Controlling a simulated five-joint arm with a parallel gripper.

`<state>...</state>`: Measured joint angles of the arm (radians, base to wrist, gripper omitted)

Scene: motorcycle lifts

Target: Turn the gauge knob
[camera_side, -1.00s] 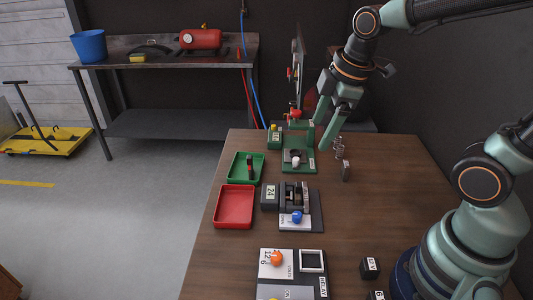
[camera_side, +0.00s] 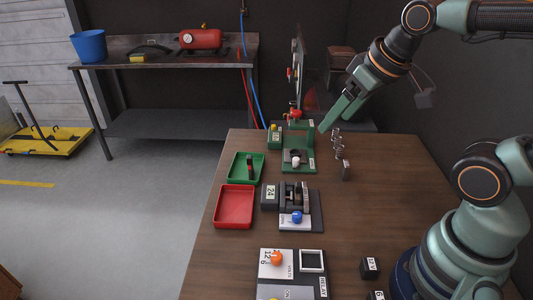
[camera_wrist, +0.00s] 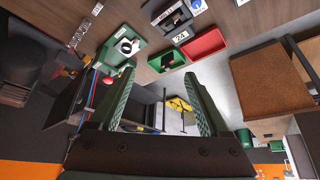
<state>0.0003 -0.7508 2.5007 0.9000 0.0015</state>
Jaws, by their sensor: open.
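Several knobs show in the side view, and I cannot tell for certain which is the gauge knob. A red knob (camera_side: 296,114) tops the green stand (camera_side: 297,165) at the far end of the table, with a white knob (camera_side: 295,161) low on it. A blue knob (camera_side: 297,217) sits on the middle fixture. An orange knob (camera_side: 276,257) sits on a panel marked 12 and 6. My gripper (camera_side: 322,131) is above the table's far end, just right of the green stand, tilted down-left. In the wrist view its fingers (camera_wrist: 158,78) are apart and empty.
A green tray (camera_side: 235,172) and a red tray (camera_side: 219,207) lie along the left table edge. The table's right middle is clear. A back bench (camera_side: 160,64) stands beyond.

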